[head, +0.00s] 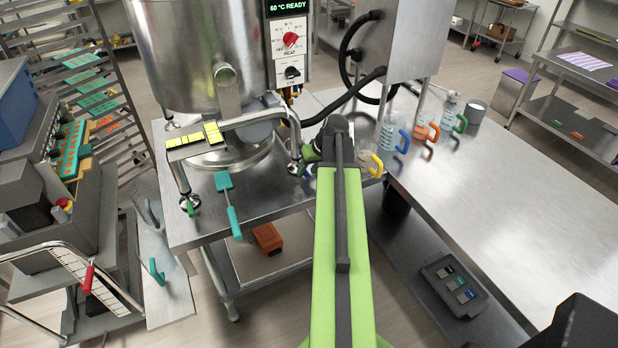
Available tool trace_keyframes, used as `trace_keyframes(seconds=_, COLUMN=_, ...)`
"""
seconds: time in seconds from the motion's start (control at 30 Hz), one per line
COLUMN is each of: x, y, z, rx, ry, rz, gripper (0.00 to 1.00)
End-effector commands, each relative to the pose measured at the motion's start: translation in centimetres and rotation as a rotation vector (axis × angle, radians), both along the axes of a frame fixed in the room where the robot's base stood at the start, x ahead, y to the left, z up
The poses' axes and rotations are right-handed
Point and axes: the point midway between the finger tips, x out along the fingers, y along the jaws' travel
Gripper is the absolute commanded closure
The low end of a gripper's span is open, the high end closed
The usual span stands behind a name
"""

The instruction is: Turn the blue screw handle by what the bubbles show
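A kettle (185,55) stands on a metal table, with a frame carrying yellow bubble vials (187,140) at its front left. Dark marks show on the vials, but the bubbles are too small to read exactly. A small blue part (306,173), perhaps the blue screw handle, shows at the foot of the frame's right leg, mostly hidden by my arm. A green screw handle (190,207) is at the left leg's foot. My green arm reaches from the bottom centre to this right foot. My gripper (311,155) shows only partly beside that leg; its fingers cannot be made out.
A teal spatula (229,205) lies over the table's front edge. Jugs with yellow (376,165), blue (403,141), orange (433,132) and green (460,123) handles stand right of my arm. Black hoses (340,108) hang behind. The right steel table (500,185) is mostly clear.

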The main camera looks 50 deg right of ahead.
Motion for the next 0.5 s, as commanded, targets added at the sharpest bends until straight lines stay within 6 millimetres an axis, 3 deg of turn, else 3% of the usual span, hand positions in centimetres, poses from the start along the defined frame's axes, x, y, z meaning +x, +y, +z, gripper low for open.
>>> trace_keyframes(seconds=0.3, x=0.09, y=-0.02, z=-0.18, rx=0.000, ry=0.000, rz=0.000, gripper=0.63)
trace_keyframes(seconds=0.5, x=0.06, y=-0.04, z=-0.18, rx=0.000, ry=0.000, rz=-0.001, gripper=0.89)
